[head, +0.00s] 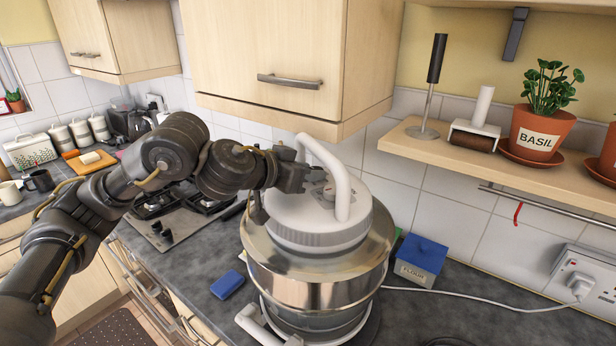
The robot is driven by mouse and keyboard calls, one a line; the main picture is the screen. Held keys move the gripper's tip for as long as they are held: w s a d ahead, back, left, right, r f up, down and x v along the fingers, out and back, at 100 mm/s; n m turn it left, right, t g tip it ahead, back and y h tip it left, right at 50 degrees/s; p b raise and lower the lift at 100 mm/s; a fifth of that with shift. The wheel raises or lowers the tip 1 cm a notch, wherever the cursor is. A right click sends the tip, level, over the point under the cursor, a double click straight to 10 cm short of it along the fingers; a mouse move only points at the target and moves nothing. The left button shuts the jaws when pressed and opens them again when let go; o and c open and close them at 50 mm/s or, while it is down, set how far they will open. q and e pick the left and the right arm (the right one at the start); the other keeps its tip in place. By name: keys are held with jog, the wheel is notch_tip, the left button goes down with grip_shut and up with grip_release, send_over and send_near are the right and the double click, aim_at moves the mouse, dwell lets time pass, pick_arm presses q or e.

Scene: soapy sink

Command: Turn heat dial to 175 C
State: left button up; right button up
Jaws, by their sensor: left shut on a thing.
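A large steel pot-like appliance (317,284) with a white lid (290,232) and a tall white arched handle (341,172) stands on the dark counter. My left gripper (308,186) is over the top of the lid, beside the arched handle. It is shut on a small part at the lid's top, which looks like the heat dial; the fingers mostly hide it. I cannot read any temperature marks. My right gripper does not show.
A blue flour box (420,260) stands right of the appliance, and a blue sponge (227,284) lies to its left. A white cord runs right to a wall socket (585,285). A shelf with a basil pot (540,130) and wall cupboards hang above. The hob (180,215) is behind my left arm.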

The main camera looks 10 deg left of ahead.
pick_arm(q)
jog(key=shift+w+a+f+m+g+h, duration=0.1)
jog(key=shift+a+m+g+h, duration=0.1)
jog(key=shift+m+h, duration=0.2)
jog(key=shift+w+a+m+g+h, duration=0.1)
jog(key=shift+m+g+h, duration=0.1)
jog(key=shift+m+h, duration=0.2)
jog(key=shift+m+g+h, duration=0.3)
jog(key=shift+m, duration=0.1)
jog(key=shift+w+a+r+m+g+h, duration=0.1)
jog(key=shift+r+m+g+h, duration=0.05)
jog(key=shift+m+g+h, duration=0.3)
jog(key=shift+w+r+m+g+h, duration=0.1)
jog(key=shift+m+g+h, duration=0.25)
jog(key=shift+m+g, duration=0.15)
jog(key=shift+w+m+g+h+p, duration=0.1)
jog(key=shift+m+g+h+p, duration=0.4)
jog(key=shift+m+g, duration=0.3)
jog(key=shift+f, duration=0.1)
jog(key=o, duration=1)
jog(key=shift+f, duration=0.1)
